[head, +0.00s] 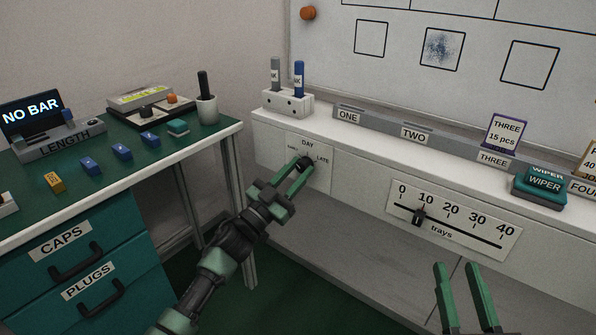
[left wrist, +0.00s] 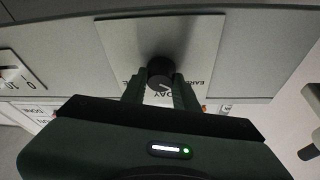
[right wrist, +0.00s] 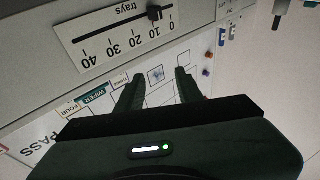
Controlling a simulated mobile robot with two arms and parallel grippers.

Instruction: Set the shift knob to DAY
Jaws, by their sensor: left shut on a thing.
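The shift knob (head: 304,161) is a small dark round knob on a white plate (head: 322,180) on the front of the white ledge. The plate reads DAY at the top, LATE at the right and a partly hidden word at the left. My left gripper (head: 302,170) is shut on the knob. In the left wrist view the knob (left wrist: 160,70) sits between the two green fingers, seen upside down. A light mark shows on the knob near the DAY print, but its exact direction is hard to read. My right gripper (head: 457,266) is open and empty, below the trays scale.
A trays slider scale (head: 455,222) is right of the knob plate. A teal wiper (head: 540,188) and a card (head: 505,132) stand on the ledge (head: 370,140). A marker holder (head: 287,103) stands above the plate. A green-topped desk (head: 120,190) is at the left.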

